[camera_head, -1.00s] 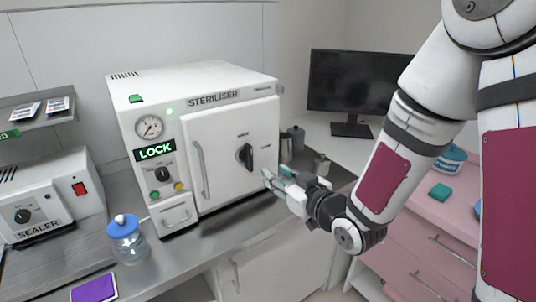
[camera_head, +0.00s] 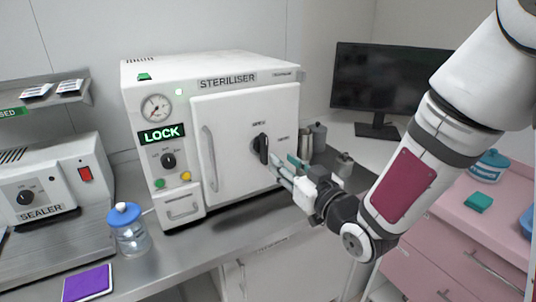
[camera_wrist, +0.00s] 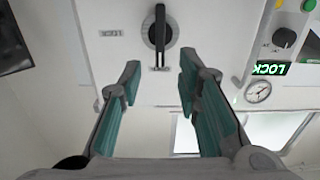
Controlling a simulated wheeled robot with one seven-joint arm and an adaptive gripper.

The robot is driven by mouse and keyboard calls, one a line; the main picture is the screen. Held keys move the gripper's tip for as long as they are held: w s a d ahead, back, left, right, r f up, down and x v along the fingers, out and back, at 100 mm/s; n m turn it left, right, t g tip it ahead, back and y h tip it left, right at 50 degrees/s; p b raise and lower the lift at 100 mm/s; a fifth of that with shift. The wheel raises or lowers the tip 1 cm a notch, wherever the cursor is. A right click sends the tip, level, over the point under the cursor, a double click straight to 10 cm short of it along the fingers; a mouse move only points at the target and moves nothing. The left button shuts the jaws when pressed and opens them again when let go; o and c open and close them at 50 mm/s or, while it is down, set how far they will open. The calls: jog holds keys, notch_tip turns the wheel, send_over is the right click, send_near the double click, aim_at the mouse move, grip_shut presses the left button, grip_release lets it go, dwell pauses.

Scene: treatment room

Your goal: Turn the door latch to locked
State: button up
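The steriliser (camera_head: 225,86) is a white box on the counter, its door (camera_head: 229,160) shut. The black door latch (camera_head: 261,148) is a knob on the right part of the door, its bar upright in the head view. A label sits above it and another to its right, too small to read surely. In the wrist view the latch (camera_wrist: 157,29) stands upright, just beyond and between the fingertips. My gripper (camera_head: 284,172) is open and empty, in front of the door and slightly right of and below the latch. It also shows in the wrist view (camera_wrist: 157,82), fingers apart, not touching the latch.
A green LOCK display (camera_head: 162,136) and a gauge (camera_head: 156,108) are on the steriliser's left panel. A long door handle (camera_head: 209,158) is left of the latch. Metal canisters (camera_head: 318,136) stand right of the steriliser. A blue-lidded jar (camera_head: 127,228) stands at the front left.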

aim_at(267, 147)
jog(key=x, duration=0.8)
jog(key=shift+w+a+p, duration=0.3)
grip_shut()
